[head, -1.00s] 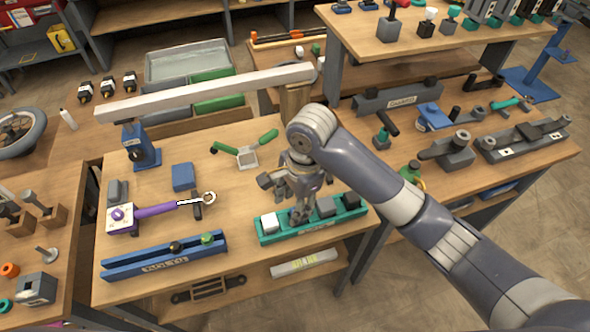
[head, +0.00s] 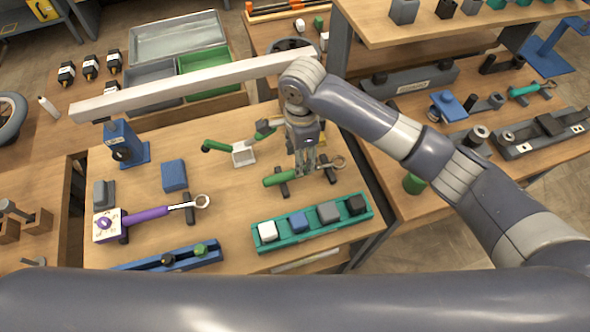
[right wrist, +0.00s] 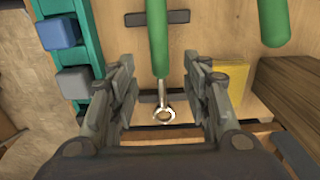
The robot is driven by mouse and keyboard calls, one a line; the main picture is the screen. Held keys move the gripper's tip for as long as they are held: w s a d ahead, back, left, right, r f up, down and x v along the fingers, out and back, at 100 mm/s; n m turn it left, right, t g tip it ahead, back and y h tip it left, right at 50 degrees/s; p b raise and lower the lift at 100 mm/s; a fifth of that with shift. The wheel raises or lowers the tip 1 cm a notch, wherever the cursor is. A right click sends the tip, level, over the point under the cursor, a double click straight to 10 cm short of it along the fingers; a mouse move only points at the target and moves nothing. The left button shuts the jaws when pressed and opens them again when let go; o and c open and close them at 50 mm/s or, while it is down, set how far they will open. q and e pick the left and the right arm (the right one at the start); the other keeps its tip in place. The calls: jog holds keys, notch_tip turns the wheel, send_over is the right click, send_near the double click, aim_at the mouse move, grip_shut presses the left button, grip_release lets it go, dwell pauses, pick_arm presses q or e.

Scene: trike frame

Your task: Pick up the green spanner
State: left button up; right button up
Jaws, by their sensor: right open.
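The green spanner (head: 280,180) lies across dark rests on the wooden table in the head view, its metal ring end pointing right. My right gripper (head: 304,170) is above it, pointing down and partly hiding its shaft. In the right wrist view the spanner's green handle (right wrist: 159,42) and ring lie between the two spread fingers of my right gripper (right wrist: 160,68). The gripper is open, with space on both sides of the spanner. My left gripper is not in view.
A green-handled clamp (head: 242,154) is close behind the spanner. A teal rack (head: 288,238) with several blocks stands in front. A purple spanner (head: 148,216) lies to the left. A long pale beam (head: 190,86) spans the back. A yellow block (right wrist: 231,78) shows in the wrist view.

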jog(key=shift+f, duration=0.65)
notch_tip(320, 180, down, 5)
jog(key=shift+a+r+p, duration=0.1)
jog(key=shift+r+p, duration=0.05)
jog(key=shift+p, duration=0.45)
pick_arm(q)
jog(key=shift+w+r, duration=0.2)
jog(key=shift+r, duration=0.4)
pick_arm(e)
grip_shut()
